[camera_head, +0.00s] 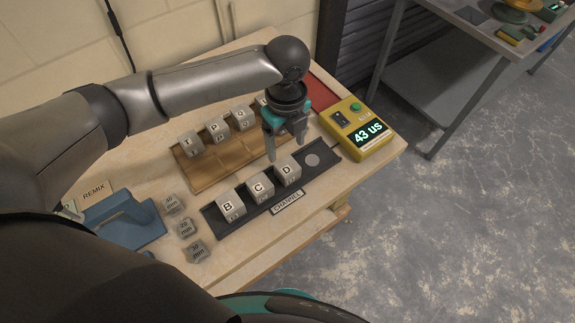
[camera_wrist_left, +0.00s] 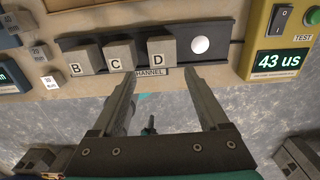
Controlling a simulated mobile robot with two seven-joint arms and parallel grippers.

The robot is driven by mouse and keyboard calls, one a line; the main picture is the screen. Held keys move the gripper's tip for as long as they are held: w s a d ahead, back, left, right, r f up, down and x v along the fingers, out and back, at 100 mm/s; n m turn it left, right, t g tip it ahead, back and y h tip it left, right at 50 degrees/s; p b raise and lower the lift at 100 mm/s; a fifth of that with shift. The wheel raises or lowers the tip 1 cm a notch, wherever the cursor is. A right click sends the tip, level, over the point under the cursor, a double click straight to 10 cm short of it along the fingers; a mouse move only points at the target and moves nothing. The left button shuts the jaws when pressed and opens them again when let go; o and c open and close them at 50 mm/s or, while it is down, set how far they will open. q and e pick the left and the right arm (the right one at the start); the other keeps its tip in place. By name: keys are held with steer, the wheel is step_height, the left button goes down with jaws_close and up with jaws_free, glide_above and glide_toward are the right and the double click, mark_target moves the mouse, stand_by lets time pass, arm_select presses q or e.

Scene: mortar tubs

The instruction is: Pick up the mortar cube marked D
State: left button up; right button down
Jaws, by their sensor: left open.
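The mortar cube marked D (camera_head: 287,170) is a grey block in the black channel tray (camera_head: 327,150), at the right end of a row with cube C (camera_head: 260,186) and cube B (camera_head: 230,205). My left gripper (camera_head: 286,148) is open and empty, above the tray close to cube D on its far side in the head view. In the left wrist view, cube D (camera_wrist_left: 162,51) shows just beyond the open fingertips (camera_wrist_left: 160,74), between their lines. No contact with the cube is visible. My right gripper is not in view.
A wooden rack (camera_head: 205,176) with several lettered cubes stands behind the tray. A yellow tester (camera_head: 357,128) reading 43 us is to the right. Several grey mm blocks (camera_head: 186,228) and a blue fixture (camera_head: 125,222) are at left. A round pale spot (camera_wrist_left: 200,45) lies right of D.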

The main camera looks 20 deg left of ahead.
mark_target(287, 166)
arm_select(q)
step_height(287, 166, down, 5)
steer(key=shift+f+b, duration=0.1)
steer(key=shift+b, duration=0.2)
steer(key=shift+f, duration=0.8)
steer(key=f, duration=0.4)
steer(key=shift+w+f+b, duration=0.25)
steer(key=shift+b, duration=0.15)
jaws_close()
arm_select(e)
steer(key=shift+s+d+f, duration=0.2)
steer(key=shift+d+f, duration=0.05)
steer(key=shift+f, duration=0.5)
